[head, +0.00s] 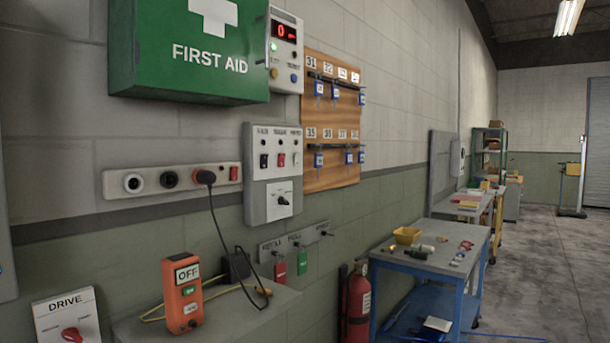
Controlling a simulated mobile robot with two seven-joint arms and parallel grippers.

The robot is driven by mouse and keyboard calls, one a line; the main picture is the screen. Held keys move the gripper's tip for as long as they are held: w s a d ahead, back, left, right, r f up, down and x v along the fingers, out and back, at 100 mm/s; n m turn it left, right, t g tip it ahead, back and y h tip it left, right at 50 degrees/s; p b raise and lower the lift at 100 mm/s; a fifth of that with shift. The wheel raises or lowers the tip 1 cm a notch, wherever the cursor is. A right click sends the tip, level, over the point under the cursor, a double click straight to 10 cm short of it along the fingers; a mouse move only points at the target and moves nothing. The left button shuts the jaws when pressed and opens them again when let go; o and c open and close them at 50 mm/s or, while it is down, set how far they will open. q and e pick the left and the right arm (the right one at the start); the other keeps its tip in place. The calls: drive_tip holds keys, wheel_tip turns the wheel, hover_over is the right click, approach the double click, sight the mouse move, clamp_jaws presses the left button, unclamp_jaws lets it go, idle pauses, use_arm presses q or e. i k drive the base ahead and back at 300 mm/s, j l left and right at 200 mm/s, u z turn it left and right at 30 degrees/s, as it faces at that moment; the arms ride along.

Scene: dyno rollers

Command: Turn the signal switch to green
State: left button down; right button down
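I cannot read a label that names a signal switch. A grey wall panel (256,207) holds a row of small switches, one of them red (281,160), and a rotary knob (284,200) on a white plate below. At the bottom left, a white panel marked DRIVE (62,306) carries a red knob (71,335), partly cut off by the frame. A white box (286,60) above shows a red digit and a lit green lamp (273,47). Neither gripper is in the head view.
A green first aid box (189,76) juts out above. A fire extinguisher (357,305) and blue-framed workbench (450,252) stand right. Floor at right is mostly clear.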

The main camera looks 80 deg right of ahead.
sight(281, 201)
drive_tip(key=z, duration=2.3)
drive_tip(key=i+j, duration=0.15)
drive_tip(key=i, duration=0.25)
drive_tip(key=k, duration=1)
drive_tip(key=i+l, duration=0.15)
drive_tip(key=l, duration=0.15)
drive_tip(key=i+l, duration=0.1)
drive_tip(key=l, duration=0.15)
drive_tip(key=i+l+z, duration=0.1)
drive_tip(key=l, duration=0.2)
drive_tip(key=i, duration=0.05)
